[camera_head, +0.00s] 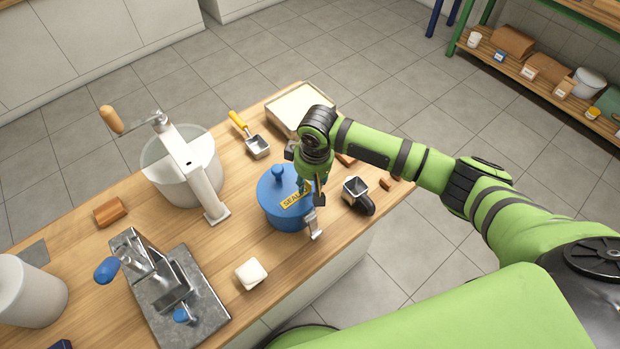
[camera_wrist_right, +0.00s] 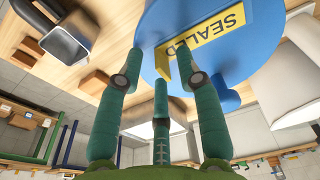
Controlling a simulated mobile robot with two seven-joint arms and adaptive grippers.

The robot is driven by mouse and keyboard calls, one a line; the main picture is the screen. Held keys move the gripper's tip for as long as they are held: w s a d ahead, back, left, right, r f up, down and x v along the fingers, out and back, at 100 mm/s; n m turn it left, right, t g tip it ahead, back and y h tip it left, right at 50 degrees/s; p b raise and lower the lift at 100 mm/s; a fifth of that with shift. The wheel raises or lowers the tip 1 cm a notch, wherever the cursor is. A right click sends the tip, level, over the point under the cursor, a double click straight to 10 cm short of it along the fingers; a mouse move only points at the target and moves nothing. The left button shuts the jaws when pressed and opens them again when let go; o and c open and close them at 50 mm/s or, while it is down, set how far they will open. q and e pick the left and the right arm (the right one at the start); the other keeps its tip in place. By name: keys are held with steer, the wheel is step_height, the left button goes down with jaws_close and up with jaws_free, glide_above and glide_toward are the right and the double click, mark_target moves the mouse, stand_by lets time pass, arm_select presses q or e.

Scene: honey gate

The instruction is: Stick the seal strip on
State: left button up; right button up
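The yellow seal strip (camera_head: 296,198), lettered "SEALED", lies across the rim area of the blue lidded pot (camera_head: 281,214). In the right wrist view the strip (camera_wrist_right: 215,38) shows large against the blue pot (camera_wrist_right: 262,22), with an end bent near the fingertips. My right gripper (camera_head: 319,190) is at the strip's right end, beside the pot's lid. Whether a finger touches the strip is unclear. My left gripper is not in view.
A metal latch (camera_head: 314,225) hangs at the pot's front. A black-handled scoop (camera_head: 358,194) stands right of it, and a white block (camera_head: 251,273) in front. A white bucket with crank (camera_head: 185,170) and a metal press (camera_head: 165,285) occupy the left. A tray (camera_head: 300,108) lies behind.

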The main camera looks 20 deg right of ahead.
step_height(320, 180, up, 12)
steer(key=s, duration=0.1)
steer(key=shift+s+d, duration=0.15)
steer(key=shift+d, duration=0.1)
stand_by(0.5)
